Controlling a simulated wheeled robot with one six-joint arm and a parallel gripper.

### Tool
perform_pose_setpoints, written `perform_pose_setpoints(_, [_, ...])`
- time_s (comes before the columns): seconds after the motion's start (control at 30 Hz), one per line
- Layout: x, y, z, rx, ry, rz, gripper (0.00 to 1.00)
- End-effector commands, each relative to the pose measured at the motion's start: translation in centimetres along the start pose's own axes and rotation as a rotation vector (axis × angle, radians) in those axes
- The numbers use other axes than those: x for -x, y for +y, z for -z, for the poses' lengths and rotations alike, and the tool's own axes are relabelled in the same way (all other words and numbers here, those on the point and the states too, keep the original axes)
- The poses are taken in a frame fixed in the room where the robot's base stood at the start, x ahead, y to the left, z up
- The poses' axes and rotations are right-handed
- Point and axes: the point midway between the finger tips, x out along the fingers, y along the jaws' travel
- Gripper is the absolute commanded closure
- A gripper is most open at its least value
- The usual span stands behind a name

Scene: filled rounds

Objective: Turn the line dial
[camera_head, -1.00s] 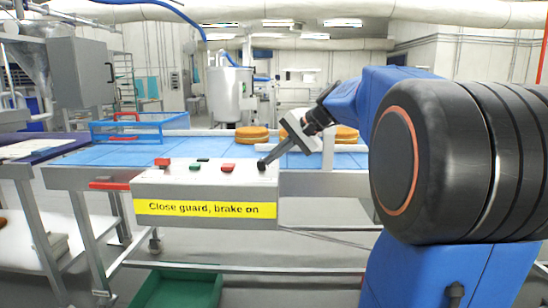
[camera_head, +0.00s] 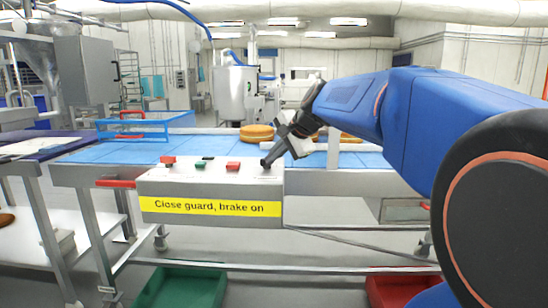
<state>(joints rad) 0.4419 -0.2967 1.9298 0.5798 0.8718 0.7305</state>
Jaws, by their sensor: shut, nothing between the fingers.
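The control box (camera_head: 210,187) has a grey top and front, with a yellow label reading "Close guard, brake on" (camera_head: 210,207). Two red controls (camera_head: 168,160) (camera_head: 233,166) and a smaller dark green one (camera_head: 201,163) sit along its top. My gripper (camera_head: 267,162) is shut and empty. It comes down at a slant from the right, with its dark tip at the right end of the box top. I cannot make out the line dial separately from the dark fingertips, and cannot tell whether they touch it.
A blue conveyor belt (camera_head: 95,157) runs behind the box, with round cakes (camera_head: 257,134) on it. A blue guard frame (camera_head: 150,125) stands at the left. A green crate (camera_head: 180,287) and a red crate (camera_head: 398,284) sit on the floor in front.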

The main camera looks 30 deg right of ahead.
Motion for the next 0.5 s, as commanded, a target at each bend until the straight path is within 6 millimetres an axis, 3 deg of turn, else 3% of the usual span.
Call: perform_pose_setpoints(0.5, [-0.17, -0.09, -0.53, 0.003, -0.002, -0.002, 1.0])
